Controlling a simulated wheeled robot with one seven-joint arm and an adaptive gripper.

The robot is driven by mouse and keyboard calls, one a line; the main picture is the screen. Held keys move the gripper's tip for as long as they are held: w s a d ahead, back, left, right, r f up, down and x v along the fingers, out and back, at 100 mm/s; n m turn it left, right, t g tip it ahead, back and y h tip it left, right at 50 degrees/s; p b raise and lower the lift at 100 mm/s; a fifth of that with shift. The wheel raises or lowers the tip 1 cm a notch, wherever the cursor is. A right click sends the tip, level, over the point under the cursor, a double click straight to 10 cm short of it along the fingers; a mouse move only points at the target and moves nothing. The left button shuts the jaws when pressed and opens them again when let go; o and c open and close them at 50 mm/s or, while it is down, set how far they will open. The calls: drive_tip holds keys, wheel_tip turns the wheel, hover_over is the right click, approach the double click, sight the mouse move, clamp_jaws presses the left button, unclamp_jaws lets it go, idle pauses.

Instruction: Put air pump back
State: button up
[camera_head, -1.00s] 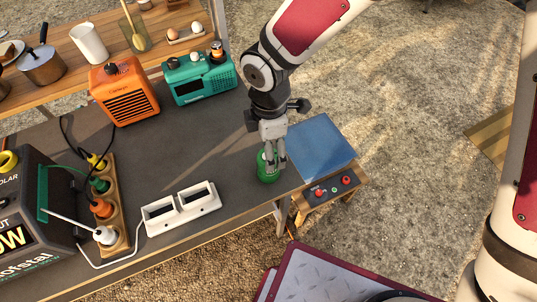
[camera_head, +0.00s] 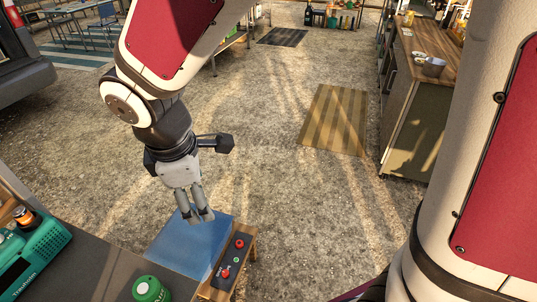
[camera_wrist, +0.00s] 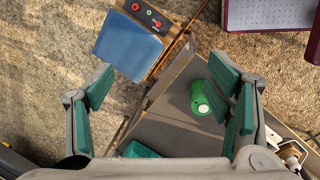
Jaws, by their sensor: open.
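A small green rounded device (camera_head: 147,290), which looks like the air pump, stands on the dark table top (camera_head: 100,285) near its end. In the wrist view the green device (camera_wrist: 207,98) lies on the table beyond the fingers, nearer the right finger and apart from both. My gripper (camera_head: 199,217) hangs in the air and appears in front of the blue pad in the head view. In the wrist view its green-padded fingers (camera_wrist: 165,88) are spread wide with nothing between them.
A blue-topped wooden stand (camera_head: 190,243) with a red-button control box (camera_head: 231,263) adjoins the table end. A teal radio (camera_head: 35,258) is at lower left. A striped mat (camera_head: 335,118) and wooden-topped cabinet (camera_head: 412,100) are farther right. The gravel floor between is open.

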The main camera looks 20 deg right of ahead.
drive_tip(key=s+d+r+m+t, duration=0.1)
drive_tip(key=s+d+r+m, duration=0.4)
drive_tip(key=d+m, duration=0.3)
drive_tip(key=s+d+r+m+t+y, duration=0.1)
drive_tip(key=s+d+r+m, duration=0.4)
drive_tip(key=s+d+m, duration=0.3)
drive_tip(key=shift+s+d+r+m, duration=0.3)
drive_tip(key=shift+d, duration=0.65)
drive_tip(key=shift+r, duration=0.1)
drive_tip(key=shift+r+p, duration=0.3)
